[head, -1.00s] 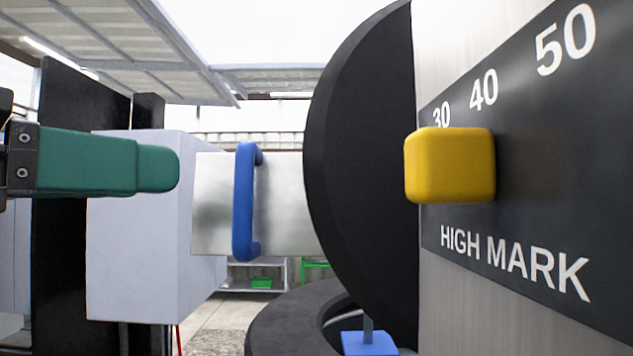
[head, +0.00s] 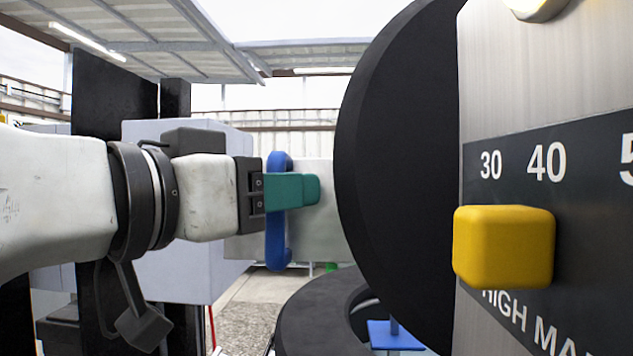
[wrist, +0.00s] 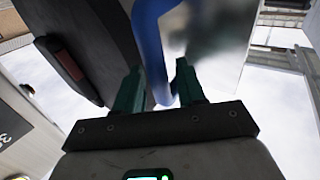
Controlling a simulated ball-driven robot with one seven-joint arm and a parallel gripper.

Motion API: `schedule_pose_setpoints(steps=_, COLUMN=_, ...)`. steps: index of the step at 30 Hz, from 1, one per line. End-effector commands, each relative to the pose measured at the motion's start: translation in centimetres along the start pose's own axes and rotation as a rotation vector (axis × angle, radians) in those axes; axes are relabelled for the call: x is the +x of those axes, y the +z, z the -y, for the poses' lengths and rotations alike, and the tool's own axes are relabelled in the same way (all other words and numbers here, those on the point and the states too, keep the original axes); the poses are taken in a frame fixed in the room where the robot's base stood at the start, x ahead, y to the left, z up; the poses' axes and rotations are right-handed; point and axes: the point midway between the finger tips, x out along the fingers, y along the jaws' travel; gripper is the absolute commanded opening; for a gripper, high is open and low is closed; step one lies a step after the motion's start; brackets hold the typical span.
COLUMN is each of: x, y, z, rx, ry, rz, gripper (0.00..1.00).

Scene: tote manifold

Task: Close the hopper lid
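The hopper lid looks to be the large black disc (head: 405,170), standing upright in the head view. It stands above a black ring-shaped opening (head: 312,318), apparently the hopper mouth. In the wrist view the disc (wrist: 105,45) is at the upper left, with a dark and red grip (wrist: 68,62) on its face. My gripper (head: 312,190) is left of the disc, its green fingers overlapping a blue handle (head: 277,250) on a metal panel. In the wrist view my gripper (wrist: 160,80) is open, and the blue handle (wrist: 150,45) shows between its fingers. Contact cannot be told.
A scale panel (head: 560,130) with a yellow block (head: 503,247) and "HIGH MARK" lettering stands close at right. A blue piece (head: 395,335) sits by the ring. A pale box (head: 190,270) stands behind my arm. Open floor (head: 250,310) shows beyond.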

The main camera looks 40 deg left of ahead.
Motion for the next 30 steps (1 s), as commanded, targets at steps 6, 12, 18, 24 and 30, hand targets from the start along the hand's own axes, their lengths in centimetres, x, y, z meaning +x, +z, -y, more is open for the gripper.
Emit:
schedule_pose_setpoints(steps=6, x=-0.01, y=0.03, z=0.0, rx=0.0, ry=0.0, rz=0.0, gripper=0.35)
schedule_pose_setpoints(steps=12, x=-0.02, y=0.01, z=0.0, rx=0.0, ry=0.0, rz=0.0, gripper=0.16)
schedule_pose_setpoints(steps=18, x=-0.04, y=0.0, z=0.0, rx=0.0, ry=0.0, rz=0.0, gripper=0.0)
schedule_pose_setpoints(steps=24, x=-0.04, y=-0.01, z=0.01, rx=0.0, ry=0.0, rz=0.0, gripper=0.0)
schedule_pose_setpoints(steps=30, x=0.02, y=-0.04, z=0.01, rx=-0.001, ry=0.0, rz=0.0, gripper=0.0)
